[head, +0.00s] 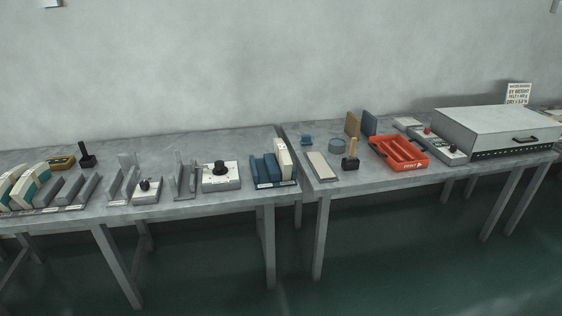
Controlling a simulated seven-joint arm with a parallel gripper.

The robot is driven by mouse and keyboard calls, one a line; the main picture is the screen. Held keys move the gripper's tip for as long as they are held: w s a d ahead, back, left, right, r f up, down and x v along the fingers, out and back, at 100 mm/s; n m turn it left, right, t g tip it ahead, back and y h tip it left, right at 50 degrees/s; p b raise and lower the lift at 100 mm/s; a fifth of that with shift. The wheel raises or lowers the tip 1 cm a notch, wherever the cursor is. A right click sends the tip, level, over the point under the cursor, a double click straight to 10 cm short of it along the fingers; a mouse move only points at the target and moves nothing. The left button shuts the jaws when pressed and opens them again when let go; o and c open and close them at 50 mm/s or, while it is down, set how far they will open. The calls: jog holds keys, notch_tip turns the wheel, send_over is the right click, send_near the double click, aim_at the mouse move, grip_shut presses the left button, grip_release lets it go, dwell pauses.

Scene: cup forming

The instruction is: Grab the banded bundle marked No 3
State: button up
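Several cream bundles with teal bands stand at the far left, leaning in a grey slotted rack (75,207). One of them is the rightmost banded bundle (28,189). Their markings are too small to read, so I cannot tell which is No 3. The leftmost is partly cut by the picture's edge. My gripper is not in view.
Grey upright plates (127,172), a knobbed box (220,176) and a black-handled stamp (86,156) stand on the left table (225,147). A gap separates the right table, with its orange tray (398,153) and large grey box (500,128).

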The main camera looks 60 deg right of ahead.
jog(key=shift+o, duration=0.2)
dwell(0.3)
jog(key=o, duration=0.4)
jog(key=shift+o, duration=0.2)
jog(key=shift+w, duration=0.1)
